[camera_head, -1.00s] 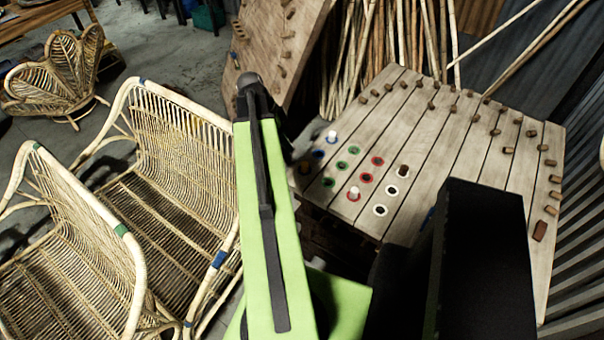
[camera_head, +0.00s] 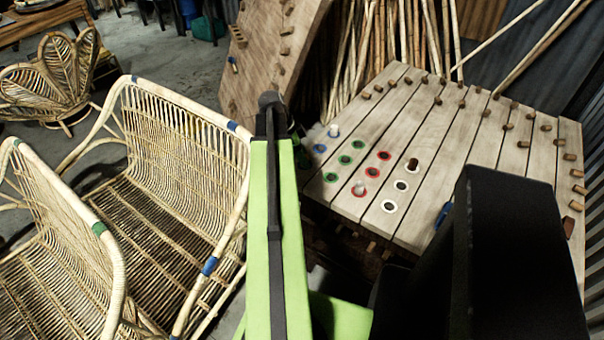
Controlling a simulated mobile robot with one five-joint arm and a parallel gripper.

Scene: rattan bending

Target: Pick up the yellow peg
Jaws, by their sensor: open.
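I see no yellow peg in the head view. The slatted wooden board (camera_head: 450,150) has several holes ringed in blue, green, red and white. A pale peg (camera_head: 333,131) stands near the blue rings at its left, another pale peg (camera_head: 359,187) stands in a red-ringed hole, and a brown peg (camera_head: 412,165) stands near the white rings. My green arm reaches up the middle of the picture, left of the board. Its dark far end shows, but I cannot make out my gripper's fingers. Part of the board's left edge is hidden or in shadow behind my arm.
Brown pegs line the board's back and right edges. A second peg board (camera_head: 262,75) leans behind my arm. Rattan chairs (camera_head: 180,150) stand close at the left. Rattan poles (camera_head: 400,40) lean behind the board. A dark block of mine hides the board's front right.

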